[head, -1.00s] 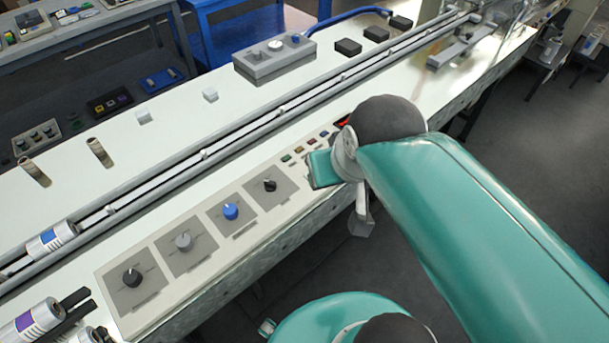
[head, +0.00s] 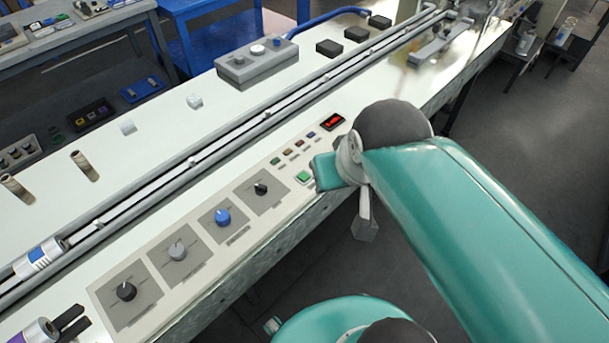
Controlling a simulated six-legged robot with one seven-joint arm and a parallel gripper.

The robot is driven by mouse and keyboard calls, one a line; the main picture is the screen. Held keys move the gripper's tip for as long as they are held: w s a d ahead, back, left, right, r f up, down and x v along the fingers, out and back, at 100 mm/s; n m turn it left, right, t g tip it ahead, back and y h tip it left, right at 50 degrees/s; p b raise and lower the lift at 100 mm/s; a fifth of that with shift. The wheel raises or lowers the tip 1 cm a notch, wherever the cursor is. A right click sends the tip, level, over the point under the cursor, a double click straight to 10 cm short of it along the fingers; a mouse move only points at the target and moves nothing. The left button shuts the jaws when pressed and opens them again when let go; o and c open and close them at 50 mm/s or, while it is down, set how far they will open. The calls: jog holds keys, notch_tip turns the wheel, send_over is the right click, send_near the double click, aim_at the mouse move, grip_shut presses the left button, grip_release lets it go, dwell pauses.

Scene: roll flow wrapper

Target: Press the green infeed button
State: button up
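A larger square green button (head: 304,177) sits at the right end of the knob row on the pale control panel (head: 150,255). A small green button (head: 275,161) starts a row of small coloured buttons above it. The labels are too small to read, so I cannot tell which one is the infeed button. My gripper (head: 365,226) hangs as a grey end beyond the panel's right front edge, apart from both buttons. My teal wrist is just right of the larger green button. The finger gap cannot be made out.
Several knobs, including a blue one (head: 222,217), line the panel. A long rail (head: 230,137) runs behind the panel. A grey control box (head: 257,62) stands beyond it. Floor shows right of the bench.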

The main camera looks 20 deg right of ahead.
grip_shut()
dwell(1.4)
